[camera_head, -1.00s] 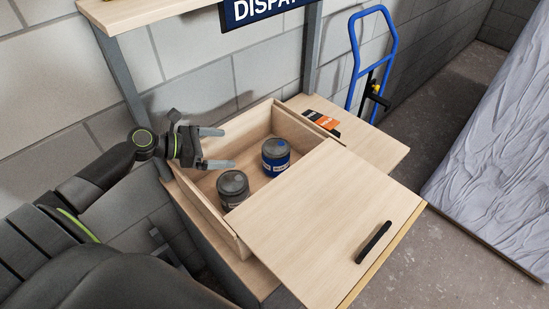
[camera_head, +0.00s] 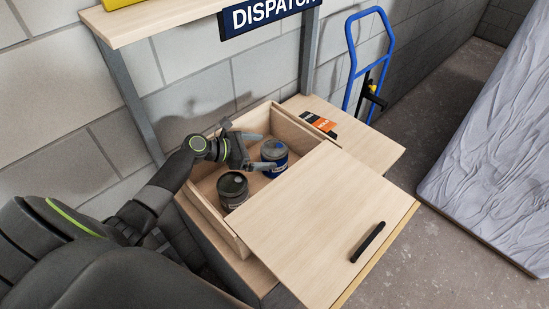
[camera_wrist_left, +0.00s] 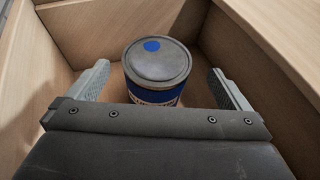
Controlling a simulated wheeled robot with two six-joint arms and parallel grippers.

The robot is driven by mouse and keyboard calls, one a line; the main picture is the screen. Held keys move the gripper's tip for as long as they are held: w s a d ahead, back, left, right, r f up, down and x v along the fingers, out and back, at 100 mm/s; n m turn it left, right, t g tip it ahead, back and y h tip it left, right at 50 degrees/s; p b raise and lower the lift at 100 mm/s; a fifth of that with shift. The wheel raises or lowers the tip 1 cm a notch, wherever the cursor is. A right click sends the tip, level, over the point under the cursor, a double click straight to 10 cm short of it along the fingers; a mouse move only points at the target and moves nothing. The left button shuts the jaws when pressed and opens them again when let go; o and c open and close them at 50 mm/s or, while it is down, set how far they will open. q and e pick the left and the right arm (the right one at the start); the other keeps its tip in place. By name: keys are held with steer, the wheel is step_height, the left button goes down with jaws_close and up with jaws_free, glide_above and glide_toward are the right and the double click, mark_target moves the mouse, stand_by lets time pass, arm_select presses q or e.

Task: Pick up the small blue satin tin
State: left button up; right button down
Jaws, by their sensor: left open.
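The small blue tin (camera_head: 275,154), with a grey lid bearing a blue dot, stands upright in the wooden drawer (camera_head: 211,214). In the left wrist view the blue tin (camera_wrist_left: 156,72) stands between and just ahead of the two fingers. My left gripper (camera_head: 262,151) is open, its fingers reaching over the drawer toward the blue tin, one on either side. In the left wrist view the gripper (camera_wrist_left: 160,88) shows a gap between each finger and the tin. Part of the tin is hidden behind the gripper body there. My right gripper is not in view.
A dark grey tin (camera_head: 233,188) stands in the drawer close to my left gripper. A wooden panel with a black handle (camera_head: 367,242) covers the drawer's near right side. An orange and black box (camera_head: 319,124) lies on the bench behind. A blue hand truck (camera_head: 370,60) stands beyond.

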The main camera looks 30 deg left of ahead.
mark_target(274, 148)
arm_select(q)
steer(key=x, duration=0.2)
steer(key=p+x, duration=0.1)
steer(key=x, duration=0.2)
steer(key=shift+w+a+r, duration=0.1)
steer(key=shift+w+r, duration=0.05)
steer(key=shift+r, duration=0.05)
steer(key=shift+r, duration=0.1)
steer(key=c, duration=1.4)
